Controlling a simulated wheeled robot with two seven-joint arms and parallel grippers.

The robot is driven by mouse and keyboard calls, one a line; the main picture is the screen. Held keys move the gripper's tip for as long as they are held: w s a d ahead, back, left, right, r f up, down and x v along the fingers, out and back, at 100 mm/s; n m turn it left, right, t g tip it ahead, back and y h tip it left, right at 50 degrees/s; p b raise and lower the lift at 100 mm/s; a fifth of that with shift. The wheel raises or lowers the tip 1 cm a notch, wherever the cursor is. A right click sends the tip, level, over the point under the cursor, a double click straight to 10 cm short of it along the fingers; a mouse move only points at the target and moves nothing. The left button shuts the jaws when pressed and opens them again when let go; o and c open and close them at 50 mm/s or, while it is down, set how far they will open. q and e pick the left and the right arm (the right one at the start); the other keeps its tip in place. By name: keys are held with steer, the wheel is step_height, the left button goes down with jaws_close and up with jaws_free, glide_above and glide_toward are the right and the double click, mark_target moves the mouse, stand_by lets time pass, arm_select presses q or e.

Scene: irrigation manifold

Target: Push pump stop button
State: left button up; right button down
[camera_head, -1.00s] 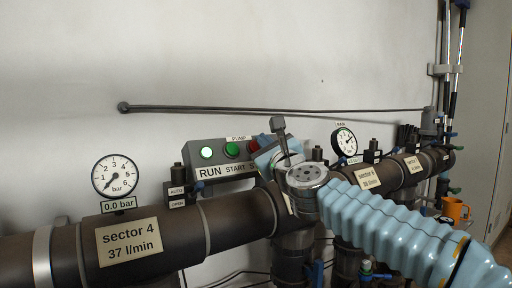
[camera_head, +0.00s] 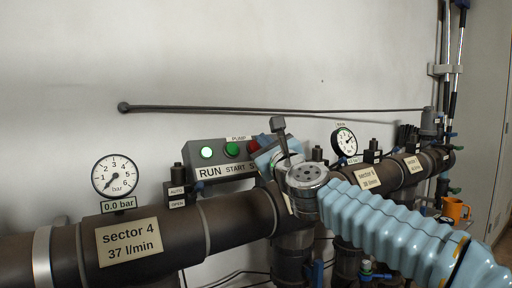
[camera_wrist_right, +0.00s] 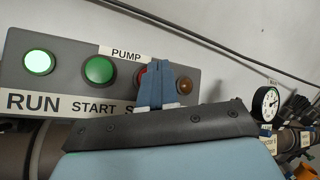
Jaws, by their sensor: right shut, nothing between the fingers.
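The grey pump panel (camera_head: 192,162) is on the wall side behind the pipe. It has a lit green RUN lamp (camera_head: 206,152), a green START button (camera_head: 231,149) and a red stop button (camera_head: 253,147). In the right wrist view, the red stop button (camera_wrist_right: 143,74) is mostly hidden behind my fingers, as is most of its label. My right gripper (camera_head: 264,158) is shut and empty, its tips in front of the stop button; the wrist view shows the fingers (camera_wrist_right: 154,82) too. I cannot tell whether they touch the button. My left gripper is not in view.
A brown lamp or knob (camera_wrist_right: 185,86) sits right of the stop button. A thick dark pipe (camera_head: 240,220) with a "sector 4" plate runs below the panel. A gauge (camera_head: 115,175) reads near zero at left; another gauge (camera_head: 344,141) stands right of my gripper.

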steer(key=shift+w+f, duration=0.1)
steer(key=shift+w+a+f, duration=0.1)
steer(key=shift+w+a, duration=0.1)
steer(key=shift+w+a+f, duration=0.3)
steer(key=shift+w, duration=0.1)
stand_by(1.2)
steer(key=shift+s, duration=0.1)
steer(key=shift+s+d+r, duration=0.45)
steer(key=shift+s+d, duration=0.05)
steer(key=shift+s, duration=0.1)
stand_by(0.3)
steer(key=s, duration=0.1)
steer(key=s+d+r, duration=0.2)
steer(key=shift+s+d+r+p, duration=0.25)
steer(key=shift+p, duration=0.05)
stand_by(0.7)
